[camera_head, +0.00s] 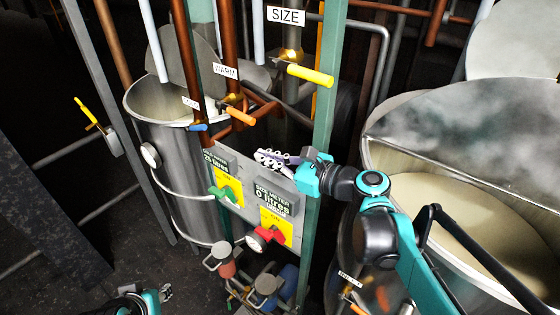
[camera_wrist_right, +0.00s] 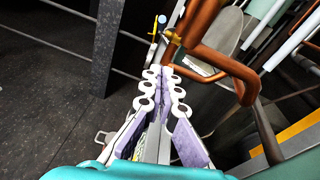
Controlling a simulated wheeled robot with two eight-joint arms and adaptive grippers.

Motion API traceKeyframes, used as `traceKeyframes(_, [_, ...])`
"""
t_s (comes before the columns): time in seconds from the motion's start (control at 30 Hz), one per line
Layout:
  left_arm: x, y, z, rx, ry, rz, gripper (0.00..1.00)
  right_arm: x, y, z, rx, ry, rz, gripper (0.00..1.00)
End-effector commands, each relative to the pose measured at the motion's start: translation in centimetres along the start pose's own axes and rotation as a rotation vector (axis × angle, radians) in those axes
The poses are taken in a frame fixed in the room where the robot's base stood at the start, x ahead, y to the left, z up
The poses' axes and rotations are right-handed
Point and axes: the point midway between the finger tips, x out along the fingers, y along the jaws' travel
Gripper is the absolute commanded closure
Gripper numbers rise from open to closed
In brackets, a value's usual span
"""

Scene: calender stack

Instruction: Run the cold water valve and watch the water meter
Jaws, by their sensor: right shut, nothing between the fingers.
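The cold water valve has a blue handle (camera_head: 198,127) below a small white label on a copper pipe in the head view. The water meter (camera_head: 216,160) is a dark display on the grey panel; it seems to read 20 litres, but the text is small. My right gripper (camera_head: 261,158) is shut and empty, above the panel and right of the blue handle, apart from it. Its fingers (camera_wrist_right: 161,72) meet at the tips in the right wrist view. My left gripper (camera_head: 166,291) is low at the bottom edge; its finger state is unclear.
The WARM valve (camera_head: 240,116) has an orange handle and the SIZE valve (camera_head: 310,75) a yellow one. The size meter (camera_head: 273,200) reads 0 litres. Green (camera_head: 222,194) and red (camera_head: 270,235) switches are on the panel. A green post (camera_head: 328,90) stands beside my right arm.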

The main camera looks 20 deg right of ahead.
Motion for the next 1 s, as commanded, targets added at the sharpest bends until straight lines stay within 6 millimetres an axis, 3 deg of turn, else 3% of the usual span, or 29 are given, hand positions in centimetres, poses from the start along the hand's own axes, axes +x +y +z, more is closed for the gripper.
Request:
traceKeyframes(0.2, [0.1, 0.0, 0.1, 0.000, 0.000, 0.000, 0.65, -3.2, -0.1, 0.3, 0.002, 0.000, -0.002, 1.00])
traceKeyframes(0.4, [0.1, 0.0, 0.1, 0.000, 0.000, 0.000, 0.65, -3.9, 0.0, 0.4, -0.001, 0.000, 0.001, 1.00])
traceKeyframes(0.47, [0.5, 0.0, 0.3, 0.000, 0.000, 0.000, 0.65, -3.8, 0.3, -0.3, -0.019, 0.011, 0.006, 1.00])
traceKeyframes(0.53, [1.4, 0.0, 1.0, 0.000, 0.000, 0.000, 0.65, -3.4, 1.3, -2.1, -0.075, 0.043, 0.019, 1.00])
traceKeyframes(0.67, [4.7, 0.0, 3.3, 0.000, 0.000, 0.000, 0.65, -2.5, 4.9, -9.1, -0.312, 0.166, 0.082, 1.00])
traceKeyframes(0.8, [9.0, 0.0, 6.5, 0.000, 0.000, 0.000, 0.65, -2.4, 9.3, -19.0, -0.700, 0.334, 0.213, 1.00])
traceKeyframes(1.0, [14.8, 0.0, 10.6, 0.000, 0.000, 0.000, 0.65, -4.0, 13.5, -31.7, -1.285, 0.518, 0.467, 1.00])
